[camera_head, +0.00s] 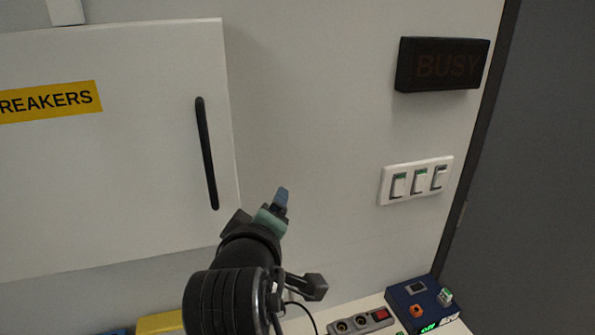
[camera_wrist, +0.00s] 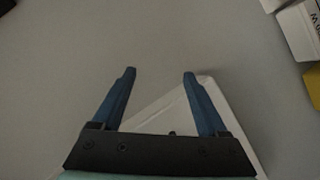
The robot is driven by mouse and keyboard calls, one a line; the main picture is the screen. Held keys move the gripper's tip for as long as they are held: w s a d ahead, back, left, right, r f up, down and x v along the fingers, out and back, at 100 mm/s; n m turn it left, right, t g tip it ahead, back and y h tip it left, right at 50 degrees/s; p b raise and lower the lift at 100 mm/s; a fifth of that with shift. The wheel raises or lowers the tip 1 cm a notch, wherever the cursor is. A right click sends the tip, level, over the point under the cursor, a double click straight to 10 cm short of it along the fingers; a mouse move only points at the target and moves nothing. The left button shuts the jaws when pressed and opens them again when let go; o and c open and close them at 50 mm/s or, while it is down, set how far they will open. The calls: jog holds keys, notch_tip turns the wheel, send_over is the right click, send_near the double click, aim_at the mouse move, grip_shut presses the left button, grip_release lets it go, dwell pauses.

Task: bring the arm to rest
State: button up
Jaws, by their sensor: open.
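My gripper (camera_head: 281,197) is raised in front of the pale wall, just right of the lower corner of a white cabinet door. In the wrist view my gripper (camera_wrist: 160,73) shows two blue fingers spread apart with nothing between them. The fingers overlap a white flat panel (camera_wrist: 165,113) in that view; whether they touch it cannot be told.
The white cabinet door (camera_head: 120,190) has a black handle (camera_head: 206,152) and a yellow BREAKERS label (camera_head: 50,101). A switch plate (camera_head: 384,188) and a dark BUSY sign (camera_head: 443,65) are on the wall. A blue control box (camera_head: 398,298) and power strip (camera_head: 360,322) lie below.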

jog(key=s+d+r+m+t, duration=0.1)
jog(key=s+r+m+t, duration=0.25)
jog(key=r, duration=0.65)
jog(key=s+d+r+m+t, duration=0.2)
jog(key=s+r+t, duration=0.15)
jog(key=r, duration=0.65)
jog(key=s+d+r+m+t, duration=0.1)
jog(key=s+r+m+t, duration=0.4)
jog(key=s+r, duration=0.6)
jog(key=shift+s+d+r+t+y, duration=0.3)
jog(key=shift+r+t, duration=0.1)
jog(key=shift+t, duration=0.1)
jog(key=shift+a, duration=0.1)
